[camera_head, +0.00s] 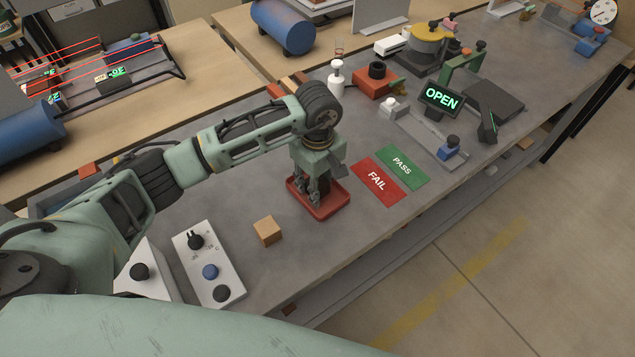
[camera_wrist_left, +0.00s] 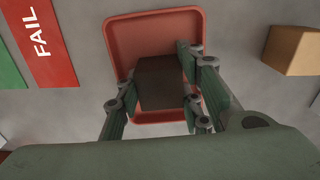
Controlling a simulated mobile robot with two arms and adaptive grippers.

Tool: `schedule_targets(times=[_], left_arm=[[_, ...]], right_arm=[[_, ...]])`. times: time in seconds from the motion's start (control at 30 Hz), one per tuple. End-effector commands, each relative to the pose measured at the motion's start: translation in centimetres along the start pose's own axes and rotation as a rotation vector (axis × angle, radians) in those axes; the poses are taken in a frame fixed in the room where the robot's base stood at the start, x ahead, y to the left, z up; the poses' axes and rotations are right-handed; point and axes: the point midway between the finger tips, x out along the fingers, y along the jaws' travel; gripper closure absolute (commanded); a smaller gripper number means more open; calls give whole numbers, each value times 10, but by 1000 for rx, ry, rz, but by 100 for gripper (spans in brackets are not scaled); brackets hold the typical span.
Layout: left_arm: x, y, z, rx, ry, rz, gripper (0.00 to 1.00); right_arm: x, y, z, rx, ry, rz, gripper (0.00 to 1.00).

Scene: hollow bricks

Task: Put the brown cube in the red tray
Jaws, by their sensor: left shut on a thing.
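The red tray (camera_head: 322,213) lies on the grey bench below my left gripper (camera_head: 318,190); it also shows in the left wrist view (camera_wrist_left: 150,25). A dark brown cube (camera_wrist_left: 160,85) is between the left gripper's fingers, inside the tray's outline in the wrist view. The left gripper is shut on this cube. The cube is largely hidden in the head view, and I cannot tell whether it touches the tray floor. My right gripper is not in view.
A tan cube (camera_head: 267,231) lies on the bench outside the tray. A white control box (camera_head: 208,267) with knobs stands nearer. Red FAIL (camera_head: 377,181) and green PASS (camera_head: 402,166) mats lie right of the tray. An OPEN sign (camera_head: 441,98) stands farther back.

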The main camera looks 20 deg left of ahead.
Motion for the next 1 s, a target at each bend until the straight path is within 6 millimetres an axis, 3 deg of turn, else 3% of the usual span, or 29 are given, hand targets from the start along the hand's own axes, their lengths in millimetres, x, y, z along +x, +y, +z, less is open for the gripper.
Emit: schedule_targets(times=[0.03,0.07,0.13,0.57,1.0], left_arm=[[3,0,0,0,1,1,96],[2,0,0,0,0,0,63],[1,0,0,0,0,0,57],[-6,1,-1,0,2,2,57],[-93,1,-1,0,4,5,57]], right_arm=[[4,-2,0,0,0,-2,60],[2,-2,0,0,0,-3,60],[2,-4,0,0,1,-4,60],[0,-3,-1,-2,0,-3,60],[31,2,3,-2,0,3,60]])
